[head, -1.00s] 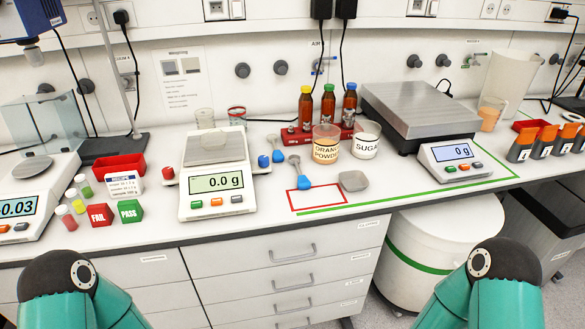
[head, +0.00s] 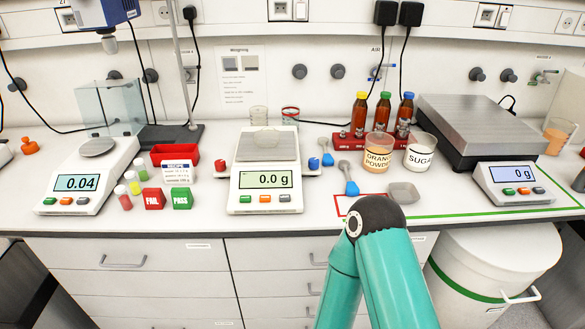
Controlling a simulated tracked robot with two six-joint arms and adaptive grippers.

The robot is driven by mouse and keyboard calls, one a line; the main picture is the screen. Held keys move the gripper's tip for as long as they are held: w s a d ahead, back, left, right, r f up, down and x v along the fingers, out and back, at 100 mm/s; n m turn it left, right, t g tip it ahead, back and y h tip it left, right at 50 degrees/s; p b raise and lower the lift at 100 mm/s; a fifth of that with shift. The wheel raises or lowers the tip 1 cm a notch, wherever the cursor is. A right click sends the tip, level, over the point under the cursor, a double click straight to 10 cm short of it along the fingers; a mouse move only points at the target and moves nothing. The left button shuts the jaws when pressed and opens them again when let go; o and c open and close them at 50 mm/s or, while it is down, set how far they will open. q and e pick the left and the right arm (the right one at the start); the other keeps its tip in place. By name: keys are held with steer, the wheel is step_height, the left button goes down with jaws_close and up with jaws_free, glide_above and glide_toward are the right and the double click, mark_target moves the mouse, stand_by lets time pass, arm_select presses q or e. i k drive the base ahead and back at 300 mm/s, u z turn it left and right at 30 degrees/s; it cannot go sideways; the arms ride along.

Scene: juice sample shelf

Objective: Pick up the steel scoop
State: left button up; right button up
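Two small scoop-like tools lie on the bench between the middle balance and the bottle rack. One has a blue handle and a grey bowl (head: 347,177). The other is behind it, also with a blue end (head: 328,160) and a greyish head. I cannot tell which of them is steel. A shallow grey dish (head: 404,193) lies to their right. My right arm rises from the bottom, its black joint close in front of the nearer tool in the picture. Neither gripper is in view.
The middle balance (head: 265,180) stands left of the tools. The orange powder beaker (head: 378,152), sugar beaker (head: 420,152) and bottle rack (head: 356,140) stand close behind and right. A large scale (head: 470,125) is farther right. A red outline (head: 341,206) on the bench is partly covered by my arm.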

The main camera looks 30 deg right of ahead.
mark_target(352, 189)
steer(key=z, duration=0.95)
steer(key=i, duration=0.1)
steer(key=u, duration=1.6)
steer(key=k, duration=1.55)
steer(key=z, duration=1)
steer(key=i, duration=1)
